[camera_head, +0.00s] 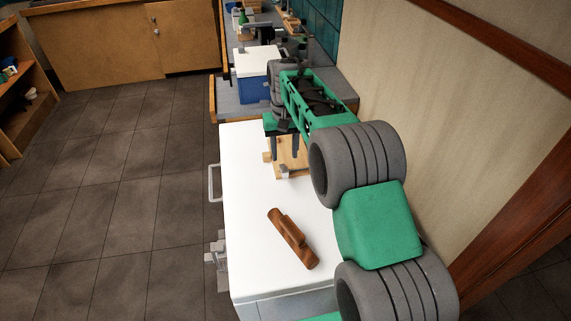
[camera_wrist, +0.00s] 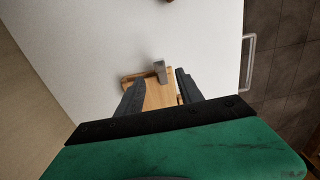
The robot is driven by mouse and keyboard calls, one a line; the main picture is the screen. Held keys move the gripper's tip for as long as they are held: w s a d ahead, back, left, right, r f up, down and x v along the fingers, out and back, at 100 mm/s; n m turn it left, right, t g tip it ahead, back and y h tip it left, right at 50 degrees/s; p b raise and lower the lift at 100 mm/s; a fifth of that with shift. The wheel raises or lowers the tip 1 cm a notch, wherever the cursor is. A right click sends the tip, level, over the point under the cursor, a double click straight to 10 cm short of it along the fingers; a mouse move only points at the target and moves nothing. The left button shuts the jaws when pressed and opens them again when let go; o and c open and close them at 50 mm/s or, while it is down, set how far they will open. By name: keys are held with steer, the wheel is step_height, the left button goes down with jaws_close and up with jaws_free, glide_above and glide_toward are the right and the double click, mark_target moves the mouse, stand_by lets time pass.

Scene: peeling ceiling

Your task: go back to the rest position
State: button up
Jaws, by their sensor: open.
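My gripper (camera_head: 285,146) hangs over the far part of the white worktop (camera_head: 250,190), with its fingers pointing down. In the wrist view its two dark fingers (camera_wrist: 157,93) are spread apart, with nothing held between them. A light wooden board-like object (camera_head: 291,165) lies on the worktop below the gripper; it also shows between and beyond the fingers in the wrist view (camera_wrist: 158,96). A small grey piece (camera_wrist: 160,70) is at its edge. The gripper body hides part of the wooden object.
A brown wooden tool with a raised handle (camera_head: 292,238) lies on the near part of the worktop. A blue box with a white lid (camera_head: 255,88) stands beyond. A wall (camera_head: 455,110) runs close along the right. Open tiled floor (camera_head: 110,200) lies to the left.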

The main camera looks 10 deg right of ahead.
steer(key=shift+r, duration=0.55)
steer(key=shift+r, duration=0.1)
steer(key=s+d+r+t, duration=0.1)
steer(key=s+r, duration=0.3)
steer(key=s, duration=0.2)
steer(key=s+r+t, duration=0.1)
steer(key=s+r, duration=0.2)
steer(key=s, duration=0.4)
steer(key=s+f+t, duration=0.1)
steer(key=s+f, duration=0.3)
steer(key=s, duration=0.9)
steer(key=shift+d+t, duration=0.4)
steer(key=shift+d, duration=0.05)
